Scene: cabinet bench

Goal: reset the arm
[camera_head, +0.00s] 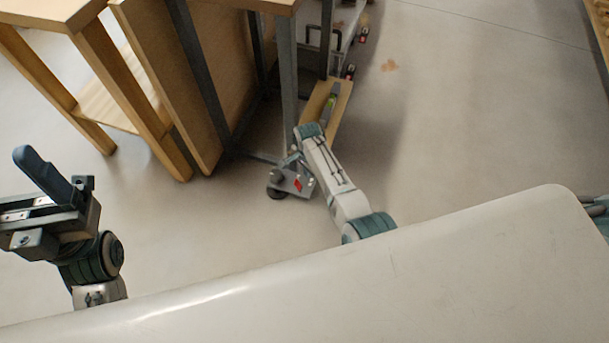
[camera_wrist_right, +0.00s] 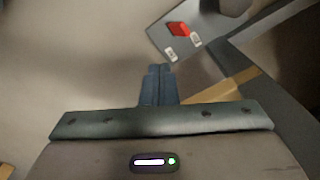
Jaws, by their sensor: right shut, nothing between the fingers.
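My right arm comes up from the body's edge in the middle of the head view. Its gripper (camera_head: 289,160) is small and partly hidden there, by the foot of a grey table leg. In the right wrist view the dark blue fingers (camera_wrist_right: 158,84) are together, with nothing between them. My left gripper (camera_head: 45,180) is at the left of the head view, above the floor. One long dark finger shows clearly, and its opening cannot be made out. I see no object held in it.
A grey plate with a red part (camera_wrist_right: 178,29) is close beyond the right fingers. A wooden bench (camera_head: 150,80) with grey metal legs (camera_head: 288,80) stands at the upper left. A wheeled cart (camera_head: 343,45) is behind. The floor at right (camera_head: 470,110) is clear.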

